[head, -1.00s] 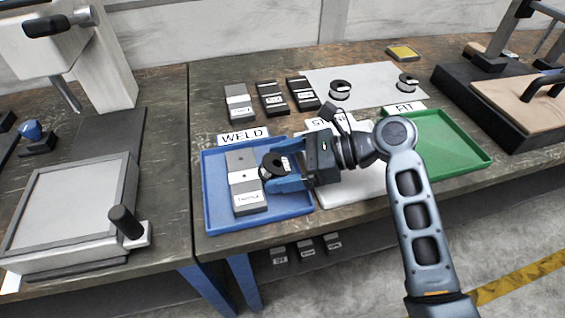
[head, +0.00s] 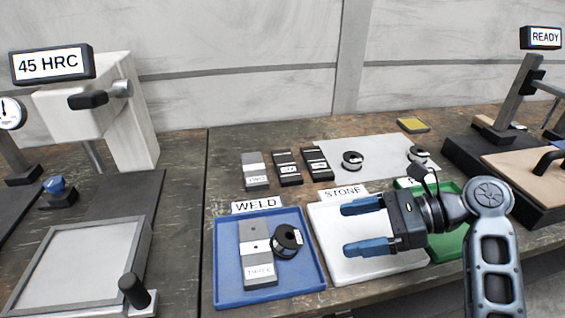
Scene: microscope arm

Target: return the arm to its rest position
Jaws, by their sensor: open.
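My gripper (head: 364,226) is open and empty, its two blue fingers pointing left above the white tray labelled STONE (head: 345,262). The arm reaches in from the right side of the picture. To its left, the blue tray labelled WELD (head: 228,295) holds a grey block (head: 257,247) with a lettered label and a black spool (head: 287,240). The spool sits at the right side of the block, and I cannot tell whether it rests on it. The fingers are apart from both.
A green tray (head: 447,247) lies partly behind my arm. Several lettered blocks (head: 287,167) and two spools (head: 352,160) stand at the back, with a yellow pad (head: 412,126). A tester reading 45 HRC (head: 52,64) stands left, and a machine marked READY (head: 545,38) right.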

